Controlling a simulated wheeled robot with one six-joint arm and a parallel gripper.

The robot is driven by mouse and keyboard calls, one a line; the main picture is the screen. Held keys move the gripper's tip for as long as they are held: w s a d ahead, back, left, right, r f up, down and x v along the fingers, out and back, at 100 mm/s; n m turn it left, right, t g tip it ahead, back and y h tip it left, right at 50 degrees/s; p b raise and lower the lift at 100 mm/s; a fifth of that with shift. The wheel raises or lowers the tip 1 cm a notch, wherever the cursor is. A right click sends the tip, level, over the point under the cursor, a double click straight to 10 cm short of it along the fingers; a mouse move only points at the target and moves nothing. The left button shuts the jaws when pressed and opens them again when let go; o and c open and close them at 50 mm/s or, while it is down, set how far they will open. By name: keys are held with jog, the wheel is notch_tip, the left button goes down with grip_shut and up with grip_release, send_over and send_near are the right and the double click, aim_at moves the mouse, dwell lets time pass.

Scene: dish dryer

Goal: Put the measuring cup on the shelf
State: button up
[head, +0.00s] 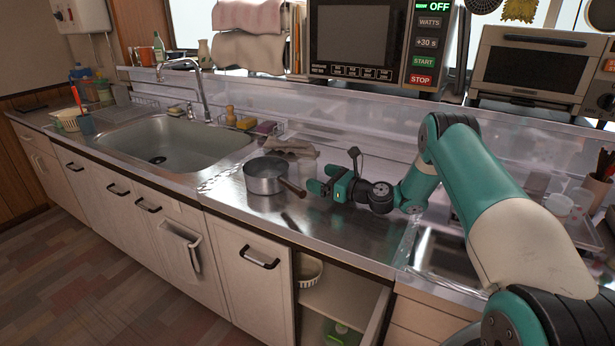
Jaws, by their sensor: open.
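My gripper (320,179) is open above the counter, with its fingers pointing left. It is just right of a metal saucepan (263,180) with a brown handle, whose end is close to the fingers. A faint clear shape (304,168) stands behind the pan, partly hidden; I cannot tell if it is the measuring cup. A white cup (560,205) stands among dishes at the right. A long clear shelf (300,95) runs along the wall above the counter. No thing is held in the gripper.
A grey cloth (290,147) lies behind the pan. The sink and tap (200,95) are at the left. A microwave (355,40) and toaster oven (535,65) stand above. A cabinet below is open (340,300). The counter front (340,235) is clear.

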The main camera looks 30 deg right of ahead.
aim_at(314, 174)
jog(key=x, duration=0.5)
jog(key=shift+w+a, duration=0.25)
jog(key=c, duration=1.1)
jog(key=shift+r, duration=0.1)
